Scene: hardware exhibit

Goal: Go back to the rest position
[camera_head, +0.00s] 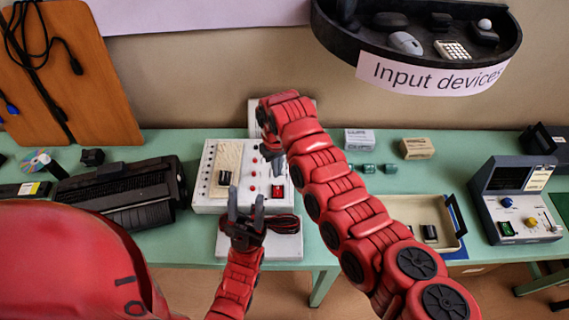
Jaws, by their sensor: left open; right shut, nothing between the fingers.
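My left gripper (246,214) is low in the middle of the head view, its dark fingers apart and nothing between them. It is in front of the white control panel (208,199) with red buttons and dark switches. My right arm comes in from the lower right and arches over the table. My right gripper (272,152) is at the panel's upper right part, shut and partly hidden by the red arm links. I cannot tell whether it touches the panel.
A green table (400,178) holds a black printer-like device (122,192) at left, a beige tray (457,212) and a grey console (515,200) at right. Small boxes (416,148) stand behind. A black shelf labelled "Input devices" (432,76) hangs above.

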